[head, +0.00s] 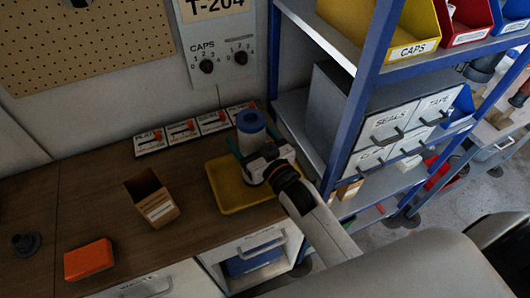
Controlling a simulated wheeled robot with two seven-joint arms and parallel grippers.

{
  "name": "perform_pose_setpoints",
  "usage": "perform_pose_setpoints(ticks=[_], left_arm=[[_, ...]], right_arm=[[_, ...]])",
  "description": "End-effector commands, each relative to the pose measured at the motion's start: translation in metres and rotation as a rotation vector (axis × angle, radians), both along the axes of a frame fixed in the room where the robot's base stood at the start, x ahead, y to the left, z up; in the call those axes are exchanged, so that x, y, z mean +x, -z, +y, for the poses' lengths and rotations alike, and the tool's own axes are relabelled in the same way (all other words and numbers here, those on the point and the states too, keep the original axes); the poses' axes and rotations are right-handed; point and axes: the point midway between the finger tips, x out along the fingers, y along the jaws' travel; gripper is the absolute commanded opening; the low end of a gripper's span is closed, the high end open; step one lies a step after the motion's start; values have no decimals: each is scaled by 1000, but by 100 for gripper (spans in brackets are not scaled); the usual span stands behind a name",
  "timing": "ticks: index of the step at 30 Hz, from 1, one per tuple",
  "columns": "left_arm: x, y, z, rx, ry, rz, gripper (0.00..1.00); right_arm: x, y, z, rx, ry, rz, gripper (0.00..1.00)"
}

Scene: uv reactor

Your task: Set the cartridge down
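The cartridge (251,130) is a pale cylinder with a blue ringed top and a hole in it. It is upright at the back right part of the yellow tray (224,196). My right gripper (256,142) comes in from the right, with one green-tipped finger on each side of the cartridge, and looks shut on it. The gripper body hides the cartridge's lower part, so I cannot tell whether its bottom touches the tray. My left gripper is not in view.
An open cardboard box (158,206), an orange block (88,260) and a dark round part (25,243) stand on the wooden bench (100,205). Several labelled switch plates (183,131) line the back. A blue-framed shelf (352,115) rises close on the right.

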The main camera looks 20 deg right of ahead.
Motion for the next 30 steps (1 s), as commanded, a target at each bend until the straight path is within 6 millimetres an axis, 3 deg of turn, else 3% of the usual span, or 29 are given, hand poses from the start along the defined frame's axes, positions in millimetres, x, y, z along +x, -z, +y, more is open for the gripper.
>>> perform_pose_setpoints(ticks=[9,15,30], left_arm=[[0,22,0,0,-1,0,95],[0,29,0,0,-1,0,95],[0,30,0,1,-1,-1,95]], right_arm=[[-68,4,-13,-2,0,3,81],[-96,2,-19,-1,0,1,81],[-105,0,-21,-1,0,-1,81]])
